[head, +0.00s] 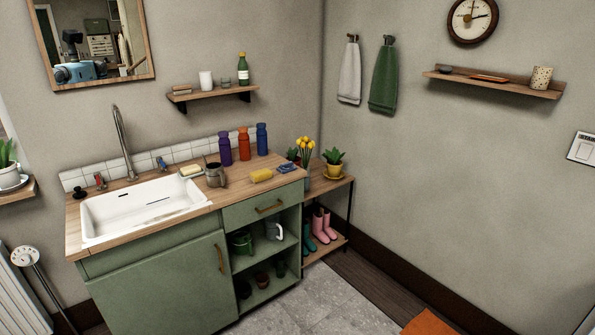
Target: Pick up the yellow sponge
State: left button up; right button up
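The yellow sponge (261,175) lies on the wooden counter (235,191), right of the sink and near the counter's front edge. A dark grey mug (215,175) stands to its left, and a small blue item (287,168) lies to its right. Nothing covers the sponge in the head view. Neither of my grippers shows in the head view.
A white sink (145,208) with a tall faucet (123,143) fills the counter's left part. Purple, orange and blue bottles (244,144) stand behind the sponge. A soap dish (191,171) sits beside the sink. Grey floor (315,300) in front of the cabinet is clear.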

aim_at(258, 176)
jog(key=z, duration=0.7)
jog(key=i, duration=0.9)
jog(key=z, duration=0.65)
jog(key=i, duration=0.95)
jog(key=u, duration=0.45)
jog(key=i, duration=0.85)
jog(key=u, duration=0.7)
